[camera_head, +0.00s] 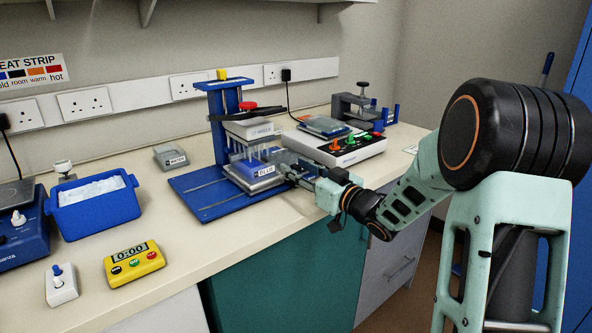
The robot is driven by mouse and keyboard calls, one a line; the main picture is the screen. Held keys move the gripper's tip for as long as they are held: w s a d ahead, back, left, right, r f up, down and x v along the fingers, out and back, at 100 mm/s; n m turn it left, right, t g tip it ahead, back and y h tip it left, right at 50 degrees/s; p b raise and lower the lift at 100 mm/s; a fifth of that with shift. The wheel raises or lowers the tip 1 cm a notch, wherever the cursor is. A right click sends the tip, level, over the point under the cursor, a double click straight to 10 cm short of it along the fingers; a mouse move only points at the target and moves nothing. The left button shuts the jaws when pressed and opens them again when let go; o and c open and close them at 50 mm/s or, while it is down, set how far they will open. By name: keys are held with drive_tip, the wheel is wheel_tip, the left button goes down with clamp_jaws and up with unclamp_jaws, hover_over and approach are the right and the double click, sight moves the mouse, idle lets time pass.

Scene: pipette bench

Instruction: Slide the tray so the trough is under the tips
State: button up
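A pipetting stand has a blue base plate with rails (200,199), a blue upright and a pale head (249,129) with a red knob on top. A grey tray (262,186) with a blue-lettered white label sits low on the base plate's right part, around and below the tips. Blue and clear parts show on the tray, but I cannot tell which is the trough or what lies exactly under the tips. My gripper (290,170) is at the tray's right side. Its fingers are too small to read, and contact is unclear.
The base plate's left part is bare. A white console with coloured knobs (340,149) stands close behind my gripper. A blue ice tub (95,216) and yellow timer (135,264) are at left. The bench's front edge runs below my wrist.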

drive_tip(key=shift+a, duration=0.1)
drive_tip(key=v, duration=1.2)
